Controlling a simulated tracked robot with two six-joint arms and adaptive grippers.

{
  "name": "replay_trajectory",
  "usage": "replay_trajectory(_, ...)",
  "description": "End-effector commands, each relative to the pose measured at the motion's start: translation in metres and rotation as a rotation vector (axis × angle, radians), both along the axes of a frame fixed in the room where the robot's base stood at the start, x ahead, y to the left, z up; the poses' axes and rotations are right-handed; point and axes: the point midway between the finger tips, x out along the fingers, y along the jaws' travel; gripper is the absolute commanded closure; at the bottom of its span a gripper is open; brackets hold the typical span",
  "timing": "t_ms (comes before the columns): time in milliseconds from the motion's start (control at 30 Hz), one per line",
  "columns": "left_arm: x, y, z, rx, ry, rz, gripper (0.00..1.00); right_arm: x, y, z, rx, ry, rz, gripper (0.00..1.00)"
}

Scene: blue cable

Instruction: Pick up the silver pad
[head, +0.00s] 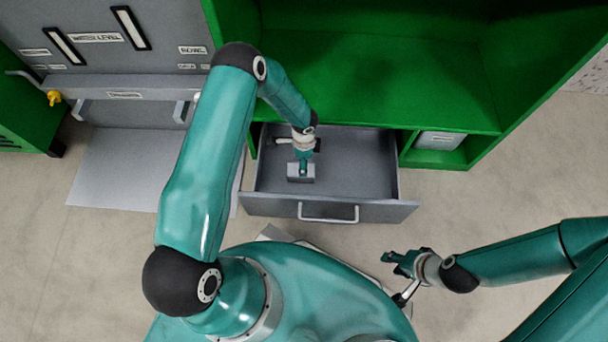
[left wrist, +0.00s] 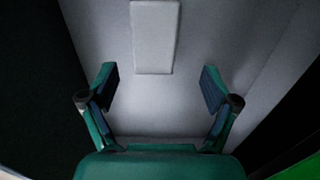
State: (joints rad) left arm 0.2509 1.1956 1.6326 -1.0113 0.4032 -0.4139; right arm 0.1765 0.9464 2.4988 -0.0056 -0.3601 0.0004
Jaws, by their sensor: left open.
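The silver pad (head: 300,179) is a small grey block lying inside the open grey drawer (head: 380,211), towards its left front. My right gripper (head: 392,263) is outside the drawer, at the lower right, small and unclear.
The drawer's walls surround my left gripper, and its front has a pale handle (head: 328,219). A green cabinet (head: 380,105) stands behind and above the drawer. A grey panel with labels (head: 110,50) is at the left. Right of the drawer the floor (head: 490,200) is clear.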

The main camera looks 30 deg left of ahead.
Motion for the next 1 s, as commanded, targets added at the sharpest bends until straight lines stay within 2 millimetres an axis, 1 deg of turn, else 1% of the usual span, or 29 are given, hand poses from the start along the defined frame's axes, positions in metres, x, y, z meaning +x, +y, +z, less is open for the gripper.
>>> replay_trajectory(33,-0.001,0.0,-0.01,-0.001,0.002,0.001,0.12,0.0,0.0,-0.005,0.0,0.0,0.0,0.61)
replay_trajectory(267,-0.001,0.0,-0.021,0.0,0.0,0.001,0.12,0.0,0.0,-0.009,0.0,0.0,0.0,0.61)
replay_trajectory(367,-0.003,0.0,-0.031,-0.001,0.002,0.001,0.12,0.0,0.0,-0.014,0.0,0.0,0.0,0.61)
replay_trajectory(533,-0.007,0.001,-0.056,-0.001,0.002,0.0,0.12,0.0,0.0,-0.03,0.0,0.0,0.0,0.61)
replay_trajectory(633,-0.006,0.001,-0.067,-0.001,0.0,0.0,0.12,0.0,0.0,-0.033,0.0,0.0,0.0,0.61)
replay_trajectory(733,-0.006,0.001,-0.071,-0.001,0.0,0.001,0.12,0.0,0.0,-0.034,0.0,0.0,0.0,0.61)
replay_trajectory(900,-0.006,0.001,-0.07,-0.001,0.0,0.001,0.12,0.0,0.0,-0.033,0.0,0.0,0.0,0.61)
replay_trajectory(933,-0.006,0.001,-0.07,-0.001,0.0,0.0,0.14,0.0,0.0,-0.033,0.0,0.0,0.0,0.61)
replay_trajectory(1000,-0.006,0.001,-0.07,-0.001,0.0,0.0,0.26,0.0,0.0,-0.033,0.0,0.0,0.0,0.61)
